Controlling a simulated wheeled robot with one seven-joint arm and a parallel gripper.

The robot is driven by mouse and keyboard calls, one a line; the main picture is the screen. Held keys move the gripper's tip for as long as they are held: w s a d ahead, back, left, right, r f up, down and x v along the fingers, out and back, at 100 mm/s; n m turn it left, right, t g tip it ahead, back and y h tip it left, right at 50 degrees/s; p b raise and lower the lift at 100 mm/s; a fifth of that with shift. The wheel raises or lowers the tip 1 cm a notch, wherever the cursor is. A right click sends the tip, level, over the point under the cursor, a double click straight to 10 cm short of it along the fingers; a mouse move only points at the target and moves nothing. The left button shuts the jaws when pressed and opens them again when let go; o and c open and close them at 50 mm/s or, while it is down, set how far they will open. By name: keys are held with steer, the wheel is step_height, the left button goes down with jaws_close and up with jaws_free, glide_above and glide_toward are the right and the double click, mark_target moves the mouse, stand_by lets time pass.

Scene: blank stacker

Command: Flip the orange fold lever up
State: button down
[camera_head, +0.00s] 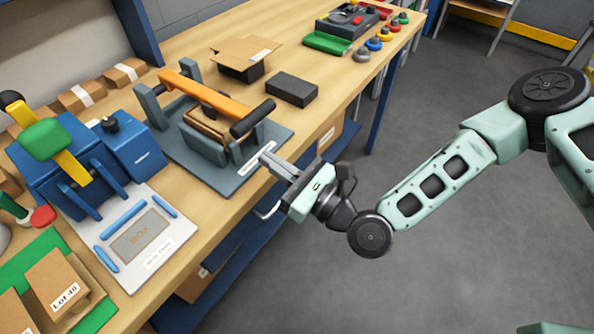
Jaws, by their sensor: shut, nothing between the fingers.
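The orange fold lever (204,92) is a long bar on a grey fixture (172,140) on the bench. It slopes down toward the front right and ends in a black grip (253,118). A brown folded piece (207,125) lies beneath the bar in the fixture. My gripper (266,154) is just in front of the fixture, below and slightly right of the black grip, with a visible gap to it. Its fingers are together and hold nothing. A white label on the fixture's front edge lies beside the fingertips.
A blue press (75,165) with a yellow-and-green handle and a white box frame plate (140,240) stand left. A dark block (292,89) and an open carton (243,57) lie behind right. Coloured buttons (384,34) line the far bench edge. Open floor lies right.

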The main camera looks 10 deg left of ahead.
steer(key=shift+w+a+r+p, duration=0.25)
steer(key=shift+a+r+p, duration=0.3)
steer(key=shift+r, duration=0.3)
steer(key=shift+w+a+r+p, duration=0.2)
steer(key=shift+a+r+p, duration=0.1)
steer(key=shift+a+r, duration=0.45)
steer(key=shift+d+r, duration=0.1)
steer(key=shift+d, duration=0.05)
